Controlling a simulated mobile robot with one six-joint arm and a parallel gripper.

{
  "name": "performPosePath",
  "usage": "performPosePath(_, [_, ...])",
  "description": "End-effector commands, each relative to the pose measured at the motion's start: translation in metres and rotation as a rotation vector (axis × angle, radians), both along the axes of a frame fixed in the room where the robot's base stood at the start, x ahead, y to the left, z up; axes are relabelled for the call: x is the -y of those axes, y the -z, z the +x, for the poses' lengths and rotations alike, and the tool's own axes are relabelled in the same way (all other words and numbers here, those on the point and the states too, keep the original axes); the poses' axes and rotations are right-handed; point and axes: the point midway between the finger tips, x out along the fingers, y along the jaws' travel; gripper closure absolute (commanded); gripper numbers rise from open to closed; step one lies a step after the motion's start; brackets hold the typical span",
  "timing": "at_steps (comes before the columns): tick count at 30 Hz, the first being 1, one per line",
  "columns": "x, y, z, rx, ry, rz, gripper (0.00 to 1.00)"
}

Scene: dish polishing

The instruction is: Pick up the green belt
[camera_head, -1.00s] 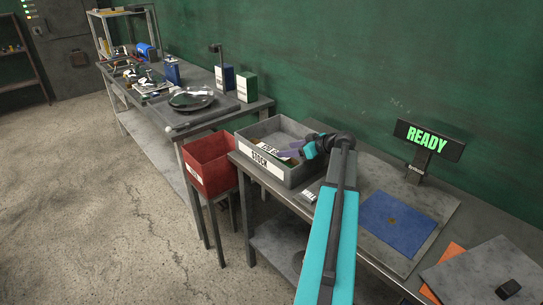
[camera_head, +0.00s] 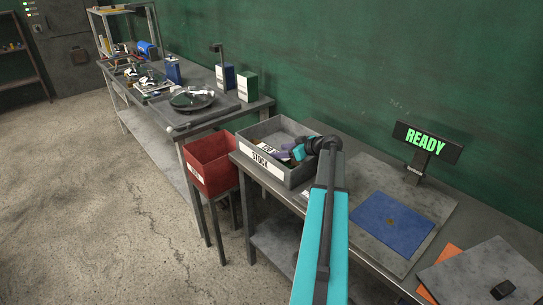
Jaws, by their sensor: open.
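The grey stock bin (camera_head: 246,150), with a white STOCK label on its front, stands on the near bench. Small packets with white labels (camera_head: 266,148) lie in it. I cannot make out a green belt among its contents. My arm reaches over the bin's right side. My gripper (camera_head: 287,155), at the end of the teal arm, is open and low inside the bin's right half. It is too small to see what lies between or under its fingers. My wrist hides part of the bin's right wall.
A red bin (camera_head: 211,160) stands left of the stock bin. The far bench holds a round dish (camera_head: 192,99), a blue box (camera_head: 225,78) and a green box (camera_head: 247,87). A blue mat (camera_head: 393,222) and a READY sign (camera_head: 427,142) are at right.

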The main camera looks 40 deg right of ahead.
Motion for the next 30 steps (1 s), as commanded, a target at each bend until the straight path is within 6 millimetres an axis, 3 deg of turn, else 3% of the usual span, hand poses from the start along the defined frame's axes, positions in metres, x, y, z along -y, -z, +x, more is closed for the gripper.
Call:
performPosePath(7, [-0.002,0.01,0.02,-0.001,0.0,-0.001,0.42])
performPosePath(24, [-0.002,0.011,0.02,0.0,0.002,-0.001,0.42])
performPosePath(26, [-0.002,0.011,0.02,0.0,0.002,-0.001,0.49])
performPosePath(30, [-0.002,0.011,0.02,0.0,0.002,-0.001,0.73])
